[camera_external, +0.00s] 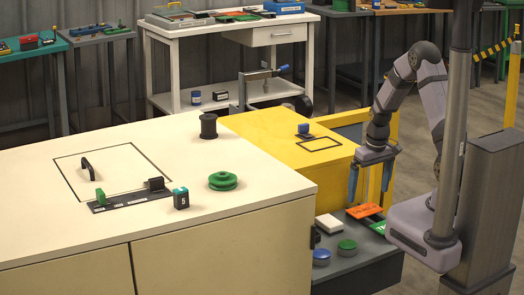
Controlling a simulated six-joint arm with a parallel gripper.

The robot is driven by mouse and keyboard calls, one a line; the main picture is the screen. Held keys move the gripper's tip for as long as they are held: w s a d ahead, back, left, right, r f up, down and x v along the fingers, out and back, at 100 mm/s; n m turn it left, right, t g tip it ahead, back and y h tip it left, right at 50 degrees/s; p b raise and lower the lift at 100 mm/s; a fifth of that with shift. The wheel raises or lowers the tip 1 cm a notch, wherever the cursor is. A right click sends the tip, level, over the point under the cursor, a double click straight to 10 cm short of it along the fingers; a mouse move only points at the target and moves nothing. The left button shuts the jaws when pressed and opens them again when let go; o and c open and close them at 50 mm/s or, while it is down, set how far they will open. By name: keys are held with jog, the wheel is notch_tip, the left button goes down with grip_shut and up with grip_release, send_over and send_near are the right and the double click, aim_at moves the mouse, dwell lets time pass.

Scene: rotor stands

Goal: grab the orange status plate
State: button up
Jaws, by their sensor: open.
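The orange status plate (364,211) lies on a low grey shelf to the right of the cream cabinet, below my gripper. It is a small flat plate with dark lettering too small to read. My gripper (370,198) points down with its two blue fingers apart and nothing visible between them. In this view the fingertips appear just above and around the plate; I cannot tell the exact height gap. A green plate (378,227) with white lettering lies close beside the orange one, toward the front right.
On the same shelf are a white block (329,223), a blue round lid (321,256) and a green round lid (347,247). The yellow cabinet (262,128) stands behind the shelf. The cream cabinet (250,245) rises to the left. A grey post (460,130) stands at right.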

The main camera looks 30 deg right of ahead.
aim_at(365, 210)
jog(key=shift+w+f+p, duration=0.15)
jog(key=shift+w+f, duration=0.05)
jog(key=shift+f, duration=1.1)
jog(key=shift+w+f+p, duration=0.15)
jog(key=shift+f, duration=1.1)
jog(key=shift+f, duration=0.25)
jog(key=c, duration=1)
